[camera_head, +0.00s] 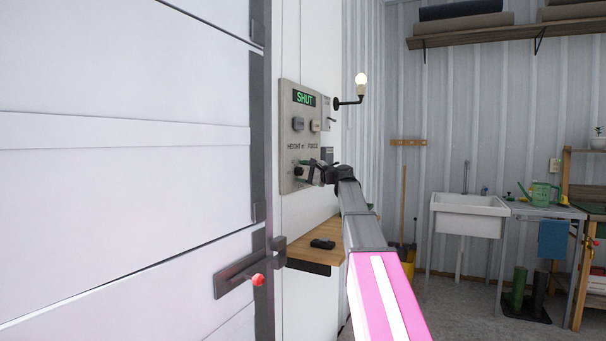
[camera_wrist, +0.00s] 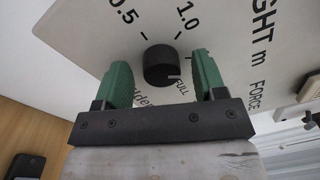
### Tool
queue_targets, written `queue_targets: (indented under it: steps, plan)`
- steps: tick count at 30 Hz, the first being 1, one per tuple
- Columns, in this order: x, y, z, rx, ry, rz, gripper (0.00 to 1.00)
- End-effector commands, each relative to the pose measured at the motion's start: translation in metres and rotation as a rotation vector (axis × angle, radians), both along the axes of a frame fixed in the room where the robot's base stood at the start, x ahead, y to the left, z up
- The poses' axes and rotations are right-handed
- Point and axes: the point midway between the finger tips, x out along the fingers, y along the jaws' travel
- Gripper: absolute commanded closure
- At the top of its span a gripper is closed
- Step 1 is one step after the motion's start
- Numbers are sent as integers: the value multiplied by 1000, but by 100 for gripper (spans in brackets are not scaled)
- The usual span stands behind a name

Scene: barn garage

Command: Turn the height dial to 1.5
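The height dial (camera_wrist: 161,65) is a round black knob on the pale control panel (camera_wrist: 85,30), with 0.5, 1.0 and FULL printed around it. A small white mark shows at its edge beside FULL. The 1.5 label is not readable, perhaps hidden behind a finger. My gripper (camera_wrist: 162,76) is open, its green fingers on either side of the knob with gaps visible; the right finger is nearer. In the head view my gripper (camera_head: 308,172) is at the lower part of the panel (camera_head: 287,125), whose green display (camera_head: 304,98) reads SHUT.
Two buttons (camera_head: 298,124) sit above the dial. A wooden shelf (camera_head: 310,254) with a black object (camera_head: 323,244) is below the panel. The big white door (camera_head: 120,180) with its latch handle (camera_head: 240,275) is at left. A lamp (camera_head: 360,84) sticks out at right.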

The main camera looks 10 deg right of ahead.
Motion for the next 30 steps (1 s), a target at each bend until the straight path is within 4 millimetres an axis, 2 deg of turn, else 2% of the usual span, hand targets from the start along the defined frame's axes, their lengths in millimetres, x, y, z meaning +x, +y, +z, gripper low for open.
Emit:
queue_targets:
  steps: [8,11,21,30]
  plan:
    - [-4,-5,0,1,-1,0,36]
    - [-12,-14,-1,1,0,-1,36]
    - [-50,-64,-4,0,0,-2,36]
    - [-65,-85,-5,1,-1,0,36]
